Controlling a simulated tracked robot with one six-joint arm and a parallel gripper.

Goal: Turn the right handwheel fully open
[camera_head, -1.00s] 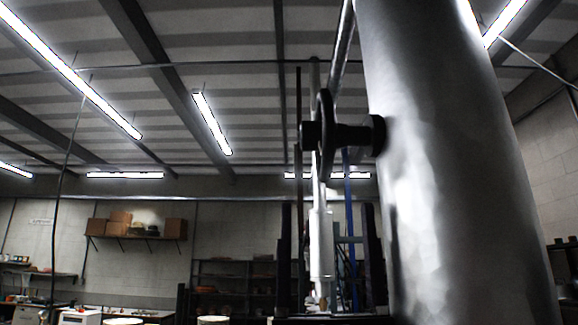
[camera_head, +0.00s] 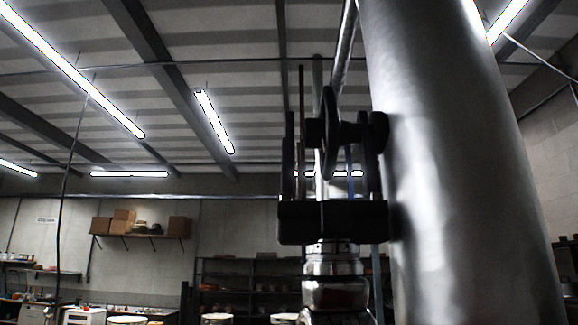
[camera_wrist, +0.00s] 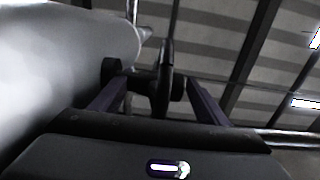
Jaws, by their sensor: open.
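The dark handwheel (camera_head: 328,105) is seen nearly edge-on in the head view, on a short stem at the left side of a big shiny metal cylinder (camera_head: 450,180). My gripper (camera_head: 330,120) has come up from below, its fingers upright and open. One finger shows to the left of the wheel and the other to the right. In the wrist view the wheel (camera_wrist: 165,75) and its hub appear between the two spread fingers of the gripper (camera_wrist: 157,82). I see no clear contact. The palm lies below the wheel, and part of the stem is hidden behind the right finger.
Thin pipes (camera_head: 343,55) rise close behind the wheel. The cylinder fills the right side, close to the right finger. Shelves with boxes (camera_head: 140,222) stand far back along the wall. The space left of the gripper is free.

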